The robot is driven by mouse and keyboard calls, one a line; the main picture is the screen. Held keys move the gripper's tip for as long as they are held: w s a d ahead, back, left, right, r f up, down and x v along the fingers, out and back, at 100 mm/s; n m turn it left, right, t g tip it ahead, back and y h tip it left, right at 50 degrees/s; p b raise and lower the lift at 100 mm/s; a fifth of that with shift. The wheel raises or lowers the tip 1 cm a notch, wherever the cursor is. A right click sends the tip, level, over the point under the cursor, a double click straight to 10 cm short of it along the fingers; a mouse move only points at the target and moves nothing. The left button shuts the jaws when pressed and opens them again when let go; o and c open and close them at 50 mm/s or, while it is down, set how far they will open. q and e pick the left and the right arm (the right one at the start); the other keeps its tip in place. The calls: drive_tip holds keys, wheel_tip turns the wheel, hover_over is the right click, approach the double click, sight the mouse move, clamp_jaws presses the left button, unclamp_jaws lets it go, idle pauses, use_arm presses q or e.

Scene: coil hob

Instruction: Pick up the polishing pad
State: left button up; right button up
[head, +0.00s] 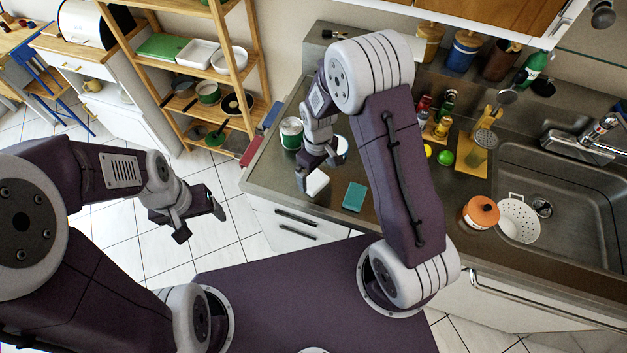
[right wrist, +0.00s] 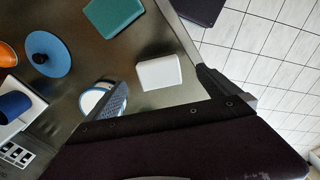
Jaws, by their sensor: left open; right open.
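Two small flat blocks lie on the grey counter near its front edge: a teal rectangular pad (head: 355,196) and a white one (head: 316,183). I cannot tell for certain which is the polishing pad. In the right wrist view the teal pad (right wrist: 113,16) is at the top and the white block (right wrist: 160,72) near the middle, apart from each other. My right gripper (head: 317,171) is open and empty, close above the white block; the teal pad is to its right. My left gripper (head: 202,222) is open and empty, out over the floor left of the counter.
A green-and-white can (head: 291,133) stands behind my right gripper. A blue disc with a dark knob (right wrist: 48,54) shows in the wrist view. An orange pot (head: 480,213) and white colander (head: 518,220) are by the sink (head: 590,190). A wooden shelf (head: 240,70) stands at the back left.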

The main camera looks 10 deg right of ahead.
sight(317, 182)
drive_tip(key=shift+w+f, duration=0.1)
drive_tip(key=shift+f, duration=0.35)
drive_tip(key=shift+f+p, duration=0.3)
drive_tip(key=shift+f, duration=0.05)
wheel_tip(317, 182, down, 4)
drive_tip(key=shift+d+r+p, duration=0.1)
drive_tip(key=shift+d+p, duration=0.05)
drive_tip(key=shift+p, duration=0.45)
drive_tip(key=shift+w+f, duration=0.15)
drive_tip(key=shift+f, duration=0.2)
drive_tip(key=c, duration=1.5)
drive_tip(key=shift+r+b, duration=0.35)
drive_tip(key=shift+r, duration=0.35)
wheel_tip(317, 182, up, 3)
drive_tip(key=shift+d+f+b, duration=0.1)
drive_tip(key=shift+b, duration=0.4)
drive_tip(key=s+d+r, duration=0.2)
drive_tip(key=s, duration=0.1)
drive_tip(key=s+d+r+b, duration=0.1)
drive_tip(key=s+d+r, duration=0.1)
drive_tip(key=s+d, duration=0.1)
drive_tip(key=s+d+r+b, duration=0.1)
drive_tip(key=s+d+r, duration=0.1)
drive_tip(key=s+r, duration=0.1)
drive_tip(key=shift+d, duration=0.3)
drive_tip(key=shift+w+f, duration=0.1)
